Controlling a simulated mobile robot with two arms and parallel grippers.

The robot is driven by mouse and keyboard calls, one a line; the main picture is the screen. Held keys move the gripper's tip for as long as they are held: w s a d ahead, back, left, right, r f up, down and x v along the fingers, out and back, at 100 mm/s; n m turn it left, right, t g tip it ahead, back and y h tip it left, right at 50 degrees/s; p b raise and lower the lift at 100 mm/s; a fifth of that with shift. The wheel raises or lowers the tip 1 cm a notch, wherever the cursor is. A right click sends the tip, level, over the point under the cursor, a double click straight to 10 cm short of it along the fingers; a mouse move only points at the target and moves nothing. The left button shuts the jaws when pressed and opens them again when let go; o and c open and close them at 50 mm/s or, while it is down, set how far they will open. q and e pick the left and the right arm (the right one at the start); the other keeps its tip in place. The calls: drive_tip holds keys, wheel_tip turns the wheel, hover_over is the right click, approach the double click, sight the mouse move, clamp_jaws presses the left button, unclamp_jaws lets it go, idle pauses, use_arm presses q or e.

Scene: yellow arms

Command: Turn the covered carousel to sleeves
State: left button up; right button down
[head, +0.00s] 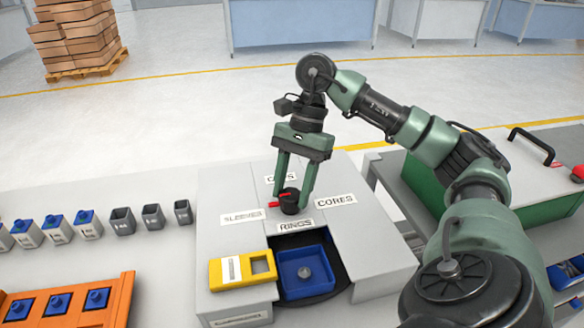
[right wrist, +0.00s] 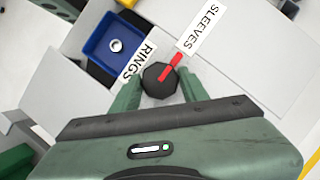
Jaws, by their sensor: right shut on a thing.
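The covered carousel (head: 232,205) is a light grey box with SLEEVES, CORES, RINGS and a partly hidden fourth label on top. Its black knob (head: 290,203) stands in the middle, and it also shows in the right wrist view (right wrist: 157,82). The knob's red pointer (head: 277,195) points at the SLEEVES label (head: 242,215); the right wrist view shows the pointer (right wrist: 170,67) along SLEEVES too. My right gripper (head: 292,203) points down and is shut on the knob. The front opening below RINGS shows a blue bin (head: 322,262) with a grey part inside. My left gripper is out of view.
A yellow holder (head: 228,272) sits on the carousel's front left. Several small grey containers (head: 152,216) and an orange tray (head: 110,302) are to the left. A green case (head: 425,185) with a black handle stands at right.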

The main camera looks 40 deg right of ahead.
drive_tip(key=shift+r, duration=0.1)
drive_tip(key=c, duration=0.7)
unclamp_jaws()
drive_tip(key=shift+c, duration=0.2)
drive_tip(key=p+v, duration=0.1)
drive_tip(key=v, duration=0.6)
drive_tip(key=shift+d+r+p, duration=0.2)
drive_tip(key=shift+r+p, duration=0.15)
